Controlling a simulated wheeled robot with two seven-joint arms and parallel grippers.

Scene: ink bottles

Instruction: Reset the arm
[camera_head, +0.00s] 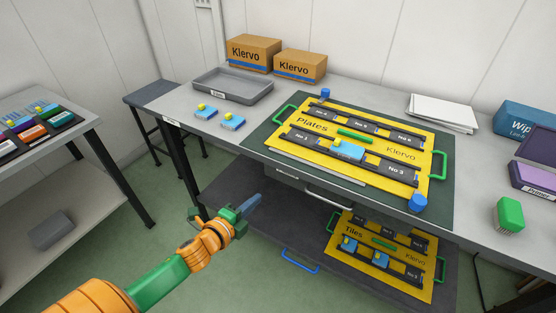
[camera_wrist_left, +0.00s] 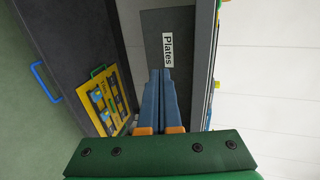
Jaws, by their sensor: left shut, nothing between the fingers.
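My left gripper (camera_head: 255,200) is shut and empty. My left arm (camera_head: 165,275) reaches in from the bottom left. My right gripper is not in either view.
The table holds a yellow "Plates" board (camera_head: 315,152) on a green mat (camera_head: 262,137), a grey tray (camera_head: 232,99) and two boxes (camera_head: 253,52). A yellow "Tiles" board (camera_head: 345,256) lies on the lower shelf (camera_head: 265,222), which has a blue handle (camera_head: 300,261). Open floor lies left of my arm.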

